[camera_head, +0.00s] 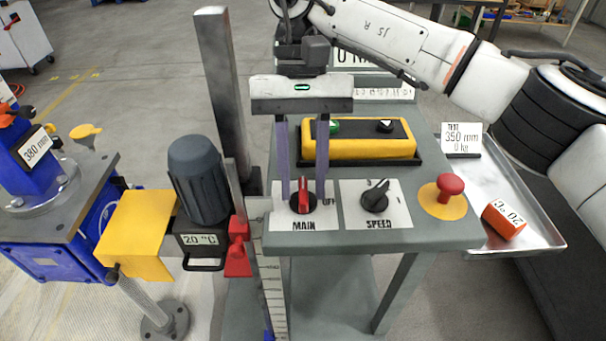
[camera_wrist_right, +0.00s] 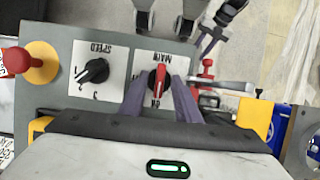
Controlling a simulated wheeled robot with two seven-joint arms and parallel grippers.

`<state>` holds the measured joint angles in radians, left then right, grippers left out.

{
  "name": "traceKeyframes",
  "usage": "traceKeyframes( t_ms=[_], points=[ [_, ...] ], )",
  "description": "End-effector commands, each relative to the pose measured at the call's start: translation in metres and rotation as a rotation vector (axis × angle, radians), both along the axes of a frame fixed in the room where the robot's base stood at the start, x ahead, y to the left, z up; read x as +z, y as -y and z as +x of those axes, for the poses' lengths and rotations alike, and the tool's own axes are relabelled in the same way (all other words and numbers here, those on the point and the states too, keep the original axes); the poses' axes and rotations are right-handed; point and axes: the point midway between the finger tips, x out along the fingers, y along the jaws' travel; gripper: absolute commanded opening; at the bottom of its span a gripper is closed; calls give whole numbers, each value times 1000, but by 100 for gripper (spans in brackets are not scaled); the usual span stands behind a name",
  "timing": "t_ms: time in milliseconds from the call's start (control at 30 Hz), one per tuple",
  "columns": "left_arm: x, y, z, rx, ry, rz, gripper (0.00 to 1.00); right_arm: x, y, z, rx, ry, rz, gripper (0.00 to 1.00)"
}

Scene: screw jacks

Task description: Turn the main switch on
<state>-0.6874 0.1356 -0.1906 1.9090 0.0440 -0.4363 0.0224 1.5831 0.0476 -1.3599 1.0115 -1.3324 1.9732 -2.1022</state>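The main switch (camera_head: 303,200) is a red handle on a black round base, on a white plate marked MAIN on the grey bench panel. It also shows in the right wrist view (camera_wrist_right: 159,83). Its handle runs along the near-far line, in line with the ON mark at the far side; the OFF mark is to its right in the head view. My right gripper (camera_head: 302,192) points down over it, with one purple finger on each side. The fingers (camera_wrist_right: 159,98) look spread, with small gaps beside the handle.
The black SPEED knob (camera_head: 375,199) is just right of the switch, then a red mushroom button (camera_head: 450,187). A yellow box (camera_head: 358,140) with a green button stands behind. A tall steel column (camera_head: 222,90) and motor (camera_head: 198,180) stand left.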

Motion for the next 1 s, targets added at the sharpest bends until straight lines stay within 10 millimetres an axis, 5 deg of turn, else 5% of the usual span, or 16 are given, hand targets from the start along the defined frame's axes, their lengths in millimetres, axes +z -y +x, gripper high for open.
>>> traceKeyframes(
  t_ms=[267,700,1000],
  points=[
    [0,0,0,0,0,0,31,14,0,6,-3,2,-1,30],
    [37,0,1,0,1,0,31,87,-1,34,-2,0,-3,30],
    [45,0,1,0,4,0,31,96,-1,40,0,0,1,30]
  ],
)
